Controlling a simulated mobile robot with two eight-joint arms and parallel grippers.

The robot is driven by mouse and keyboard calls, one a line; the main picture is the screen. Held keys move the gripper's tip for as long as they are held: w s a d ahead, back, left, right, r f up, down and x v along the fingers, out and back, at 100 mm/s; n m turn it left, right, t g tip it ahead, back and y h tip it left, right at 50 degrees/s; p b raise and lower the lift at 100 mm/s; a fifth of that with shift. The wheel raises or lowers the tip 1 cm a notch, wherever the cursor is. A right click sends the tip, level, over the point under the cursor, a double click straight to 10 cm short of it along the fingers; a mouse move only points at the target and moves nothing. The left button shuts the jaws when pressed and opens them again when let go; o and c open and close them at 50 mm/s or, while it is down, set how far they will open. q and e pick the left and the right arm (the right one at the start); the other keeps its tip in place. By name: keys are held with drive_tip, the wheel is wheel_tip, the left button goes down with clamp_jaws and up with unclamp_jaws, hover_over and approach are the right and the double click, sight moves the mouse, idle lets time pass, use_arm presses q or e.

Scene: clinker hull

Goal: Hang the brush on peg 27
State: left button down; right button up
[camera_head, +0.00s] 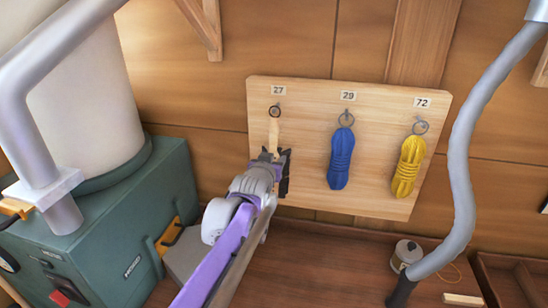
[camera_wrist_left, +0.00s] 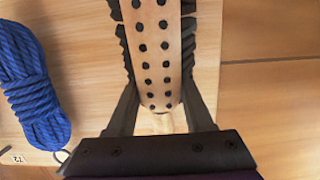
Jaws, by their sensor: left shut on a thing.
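A wooden brush (camera_head: 273,134) stands upright against the pegboard (camera_head: 310,115), its pale handle pointing up, with a dark ring (camera_head: 275,111) at its top. The ring is at the peg under label 27 (camera_head: 278,90); I cannot tell whether it is around the peg. My left gripper (camera_head: 270,157) is shut on the brush below the handle. In the left wrist view the brush (camera_wrist_left: 156,70) shows rows of dark tufts between the fingers (camera_wrist_left: 157,42). The brush's lower part is hidden by the gripper in the head view. My right gripper is not in view.
A blue rope coil (camera_head: 341,158) hangs under label 29 and a yellow one (camera_head: 408,166) under label 72. A green machine (camera_head: 120,240) stands left. A grey hose (camera_head: 462,150) rises at right. A twine spool (camera_head: 406,253) stands on the brown bench (camera_head: 320,265).

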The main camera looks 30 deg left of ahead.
use_arm(q)
drive_tip(key=shift+c, duration=1)
unclamp_jaws()
drive_tip(key=v, duration=1)
drive_tip(key=shift+s, duration=0.4)
drive_tip(key=s+d+f+m+g+h, duration=0.1)
drive_tip(key=s+d+f+g, duration=0.2)
drive_tip(key=s+d+f, duration=0.2)
drive_tip(key=s+d+f+m+g+h, duration=0.1)
drive_tip(key=s+d+f, duration=0.4)
drive_tip(key=f, duration=0.8)
drive_tip(key=s+d+f+m+g+h, duration=0.1)
drive_tip(key=s+d+f+g+h, duration=0.1)
drive_tip(key=s+d+f+g, duration=0.3)
drive_tip(key=s+f, duration=0.4)
drive_tip(key=s, duration=0.1)
drive_tip(key=shift+s+m+h, duration=0.3)
drive_tip(key=shift+s+h, duration=0.05)
drive_tip(key=shift+h, duration=0.05)
